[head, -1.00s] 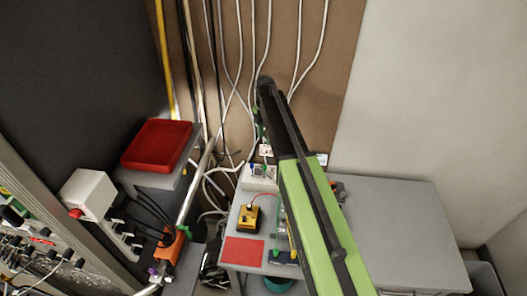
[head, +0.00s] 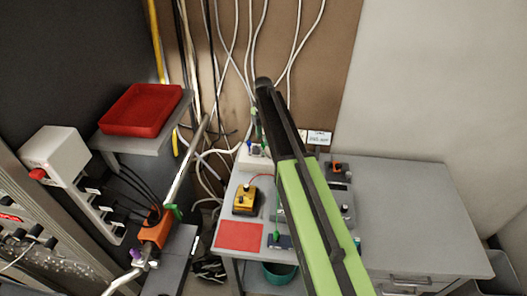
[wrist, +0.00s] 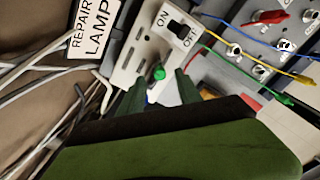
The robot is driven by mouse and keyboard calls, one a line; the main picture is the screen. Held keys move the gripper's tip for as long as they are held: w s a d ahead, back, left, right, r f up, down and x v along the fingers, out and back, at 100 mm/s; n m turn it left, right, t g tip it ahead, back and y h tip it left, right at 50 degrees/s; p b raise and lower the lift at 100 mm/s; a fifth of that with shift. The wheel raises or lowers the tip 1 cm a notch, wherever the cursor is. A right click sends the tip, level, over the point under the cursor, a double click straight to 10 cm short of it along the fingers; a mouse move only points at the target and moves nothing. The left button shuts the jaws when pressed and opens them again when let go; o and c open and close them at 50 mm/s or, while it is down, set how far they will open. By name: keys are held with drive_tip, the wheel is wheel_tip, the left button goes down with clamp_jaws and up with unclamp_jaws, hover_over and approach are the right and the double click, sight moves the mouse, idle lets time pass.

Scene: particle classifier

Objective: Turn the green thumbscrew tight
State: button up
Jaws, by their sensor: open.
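The green thumbscrew (head: 173,211) appears as a small green part at the top right of an orange block (head: 154,230), which sits on a slanted metal pipe at the left of the head view. My gripper (wrist: 160,80) is open and empty in the wrist view. The gripper is over the bench, well to the right of the thumbscrew. The thumbscrew is not in the wrist view. I cannot tell how tight it is.
A purple knob (head: 136,255) is lower on the pipe. Black cables run from a white box (head: 55,155) to the orange block. A red tray (head: 142,108) lies on a shelf above. The bench (head: 410,205) holds a yellow device (head: 245,199) and a red mat (head: 239,235); its right side is clear.

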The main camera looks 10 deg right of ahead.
sight(263, 145)
wheel_tip(263, 145, down, 3)
drive_tip(key=shift+r+b, duration=0.1)
drive_tip(key=shift+b, duration=0.55)
drive_tip(key=shift+r, duration=0.15)
clamp_jaws()
